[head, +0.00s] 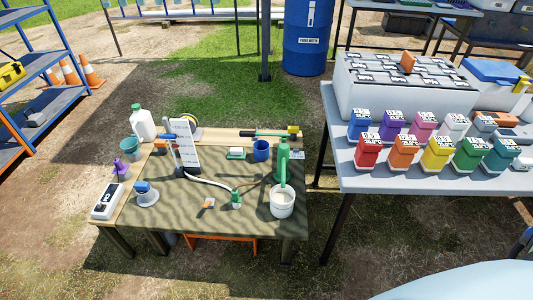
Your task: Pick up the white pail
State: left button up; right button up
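The white pail (282,206) stands upright near the front right corner of the low work table (235,220). It looks open at the top, with a light grey inside. A green spouted object (283,152) is directly behind it, and its lower part overlaps the pail's rim in the picture. I cannot tell whether the two touch. Neither of my grippers shows in the head view.
On the low table are a blue mug (261,150), a white jug (142,124), a teal cup (130,143), a hose and small tools. To the right, a higher table (375,181) holds coloured bottles and a grey case (400,90). Blue shelving (72,40) stands left.

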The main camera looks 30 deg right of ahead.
aim_at(282, 201)
jog(key=z, duration=1)
